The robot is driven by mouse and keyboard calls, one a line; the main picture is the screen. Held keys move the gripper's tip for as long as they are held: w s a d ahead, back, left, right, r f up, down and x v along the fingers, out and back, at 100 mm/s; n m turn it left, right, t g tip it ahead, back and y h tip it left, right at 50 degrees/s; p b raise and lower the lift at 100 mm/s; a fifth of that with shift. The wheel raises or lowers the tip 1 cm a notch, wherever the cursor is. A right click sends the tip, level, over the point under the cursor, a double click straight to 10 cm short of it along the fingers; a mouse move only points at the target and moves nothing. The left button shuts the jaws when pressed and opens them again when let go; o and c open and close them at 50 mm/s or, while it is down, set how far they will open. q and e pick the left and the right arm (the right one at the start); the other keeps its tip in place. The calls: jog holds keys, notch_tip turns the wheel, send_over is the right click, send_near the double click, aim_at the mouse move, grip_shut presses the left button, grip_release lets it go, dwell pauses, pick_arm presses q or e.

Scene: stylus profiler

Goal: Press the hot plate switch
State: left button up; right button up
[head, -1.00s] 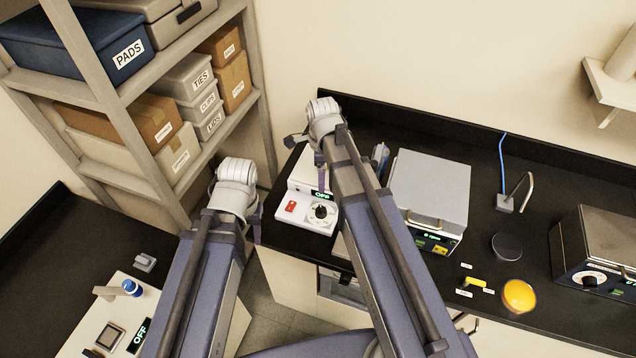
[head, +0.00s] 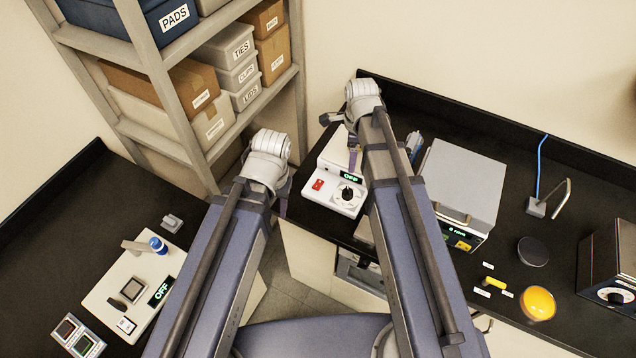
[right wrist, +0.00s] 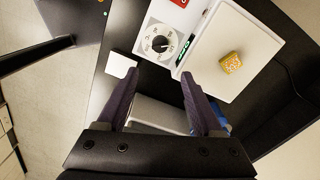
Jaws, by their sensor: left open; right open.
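The hot plate (head: 316,198) is a white unit on the black bench, with a red switch (head: 318,184), a dial (head: 347,194) and a green OFF display (head: 351,178). In the right wrist view its white top plate (right wrist: 250,45) carries a small yellow-orange block (right wrist: 230,62), and the red switch (right wrist: 180,3) is cut by the top edge. My right gripper (right wrist: 158,75) is open and empty, fingers pointing toward the front of the hot plate by the dial (right wrist: 160,43). In the head view its arm hides part of the unit. My left gripper (head: 283,200) is open, apart from the hot plate, to its left.
Right of the hot plate stands a grey-lidded box (head: 460,180) with a green display. Beyond it are a dark disc (head: 533,251) and a yellow dish (head: 537,303). A left bench holds a white unit (head: 125,285) with a blue knob. A shelf (head: 150,145) stands behind.

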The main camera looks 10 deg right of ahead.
jog(key=shift+w+a+f+n, duration=0.1)
jog(key=shift+w+a+n, duration=0.05)
jog(key=shift+n, duration=0.4)
jog(key=shift+w+a+f+n, duration=0.1)
jog(key=shift+w+a+n, duration=0.05)
jog(key=shift+n, duration=0.4)
jog(key=shift+c, duration=1.4)
jog(key=n, duration=0.2)
jog(key=w+a+n, duration=0.1)
jog(key=n, duration=0.1)
jog(key=shift+f+b, duration=0.15)
jog(key=shift+b, duration=0.2)
jog(key=c, duration=0.3)
jog(key=n, duration=0.2)
jog(key=a+n, duration=0.1)
jog(key=n, duration=0.1)
jog(key=w+n, duration=0.1)
jog(key=n, duration=0.1)
jog(key=shift+a+f, duration=0.25)
jog(key=shift+a, duration=0.1)
grip_shut()
jog(key=w+a+n+b, duration=0.1)
jog(key=a+n, duration=0.1)
jog(key=n, duration=0.8)
jog(key=w+a+f+n+g+b, duration=0.1)
jog(key=w+a+n, duration=0.1)
jog(key=n, duration=0.7)
jog(key=shift+a+f+n+y, duration=0.2)
jog(key=shift+a+n+y, duration=0.2)
jog(key=shift+a, duration=0.3)
